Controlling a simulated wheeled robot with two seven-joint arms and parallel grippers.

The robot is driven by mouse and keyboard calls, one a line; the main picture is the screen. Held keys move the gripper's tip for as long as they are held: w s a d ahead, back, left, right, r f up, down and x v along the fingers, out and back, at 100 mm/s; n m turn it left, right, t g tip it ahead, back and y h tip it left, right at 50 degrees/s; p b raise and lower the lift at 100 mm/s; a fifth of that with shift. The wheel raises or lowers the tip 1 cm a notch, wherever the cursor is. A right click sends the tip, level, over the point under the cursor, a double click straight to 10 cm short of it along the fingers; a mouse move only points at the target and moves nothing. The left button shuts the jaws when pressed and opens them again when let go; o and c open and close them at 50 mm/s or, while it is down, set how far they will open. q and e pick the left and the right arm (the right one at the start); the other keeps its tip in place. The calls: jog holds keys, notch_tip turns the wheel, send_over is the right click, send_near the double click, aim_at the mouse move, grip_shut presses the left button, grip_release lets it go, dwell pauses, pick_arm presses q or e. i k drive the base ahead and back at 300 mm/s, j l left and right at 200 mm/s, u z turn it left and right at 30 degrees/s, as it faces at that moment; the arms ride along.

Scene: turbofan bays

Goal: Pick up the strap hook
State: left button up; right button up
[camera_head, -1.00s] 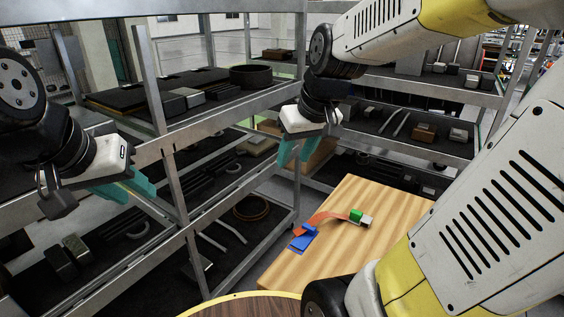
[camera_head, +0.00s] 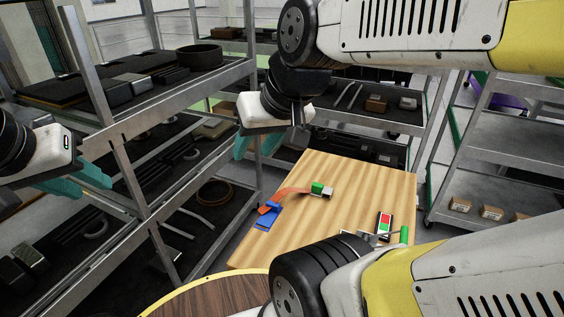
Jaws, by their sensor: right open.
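An orange strap (camera_head: 292,191) lies on the wooden table (camera_head: 345,180), with a blue hook-like piece (camera_head: 267,217) at its near left end and a green and silver block (camera_head: 321,189) at its far right end. I take this to be the strap hook. My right gripper (camera_head: 256,144) hangs above and beyond the table's far left edge, with teal fingers open and empty, apart from the strap. My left gripper (camera_head: 80,181) is at the far left in front of the shelves. Its teal fingers look apart, with nothing seen between them.
A red and green block in a dark frame (camera_head: 384,223) and a green cylinder (camera_head: 404,235) lie at the table's right side. A grey shelf rack (camera_head: 130,122) stands close on the left. A round wooden top (camera_head: 215,299) is in front. The table's middle is clear.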

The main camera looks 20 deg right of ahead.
aim_at(318, 189)
jog(key=z, duration=1.3)
